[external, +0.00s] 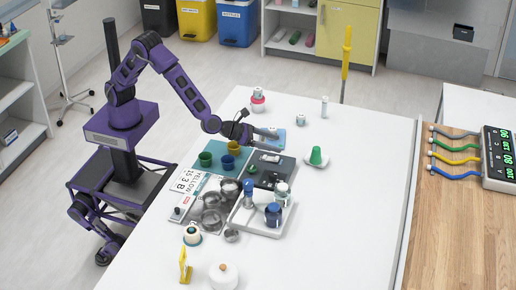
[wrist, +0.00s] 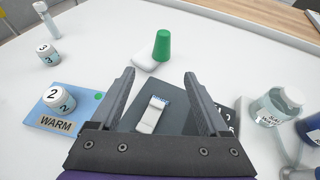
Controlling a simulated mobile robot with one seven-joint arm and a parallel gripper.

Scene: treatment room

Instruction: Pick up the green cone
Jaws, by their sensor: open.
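In the external view my gripper (external: 262,136) is over the table, at the back of the tray group.
A dark tray (wrist: 180,122) with a white brush-like item (wrist: 152,114) lies below my fingers. A blue "WARM" card (wrist: 65,118) bears a white numbered jar (wrist: 60,98). The table beyond the cone is clear.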

